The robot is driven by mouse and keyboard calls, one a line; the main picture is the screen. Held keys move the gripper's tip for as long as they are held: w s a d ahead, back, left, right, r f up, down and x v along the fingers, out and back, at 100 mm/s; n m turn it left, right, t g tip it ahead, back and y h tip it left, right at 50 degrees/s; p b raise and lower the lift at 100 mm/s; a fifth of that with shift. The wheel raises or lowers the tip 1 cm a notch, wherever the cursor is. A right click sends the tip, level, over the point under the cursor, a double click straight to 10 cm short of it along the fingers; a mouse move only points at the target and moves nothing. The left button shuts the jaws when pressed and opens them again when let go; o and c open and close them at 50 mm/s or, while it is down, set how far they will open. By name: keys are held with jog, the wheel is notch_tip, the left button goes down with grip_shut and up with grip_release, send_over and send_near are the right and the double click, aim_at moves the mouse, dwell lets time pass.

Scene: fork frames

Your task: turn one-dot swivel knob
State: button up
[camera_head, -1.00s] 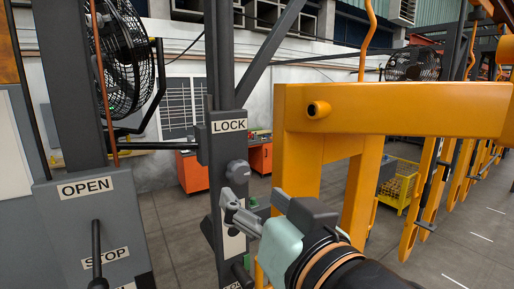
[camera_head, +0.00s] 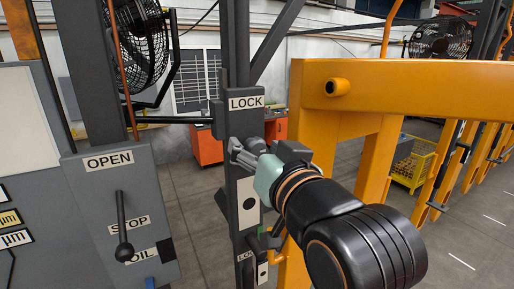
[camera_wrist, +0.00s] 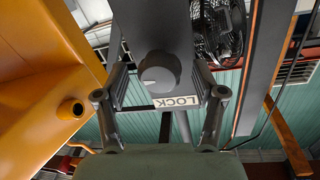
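A round grey swivel knob (camera_wrist: 160,72) sits on the dark post below a LOCK label (camera_wrist: 176,102) in the wrist view. My gripper (camera_wrist: 160,96) is open, one finger on each side of the knob, with visible gaps to it in that view. I cannot tell the remaining depth. In the head view my gripper (camera_head: 243,149) is at the post just below the LOCK label (camera_head: 246,103), and it hides the knob. A white plate with one black dot (camera_head: 247,189) is on the post right below the gripper.
An orange frame (camera_head: 400,84) stands close to the right of the post. A grey panel (camera_head: 90,235) with a black lever (camera_head: 122,228) is at the left. A second dotted plate (camera_head: 262,274) is lower on the post. A yellow basket (camera_head: 413,168) stands behind.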

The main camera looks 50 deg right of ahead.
jog(key=c, duration=1.1)
jog(key=n, duration=0.4)
jog(key=shift+n+t, duration=0.3)
jog(key=shift+n, duration=0.1)
jog(key=n, duration=0.5)
jog(key=shift+a+f+t+b, duration=0.1)
jog(key=shift+t+b, duration=0.2)
jog(key=n+b, duration=0.1)
jog(key=n, duration=0.4)
jog(key=shift+f+y, duration=0.1)
jog(key=shift+y, duration=0.3)
jog(key=shift+n+t+y+b, duration=0.4)
jog(key=shift+n+t+y, duration=0.1)
jog(key=shift+n, duration=1.8)
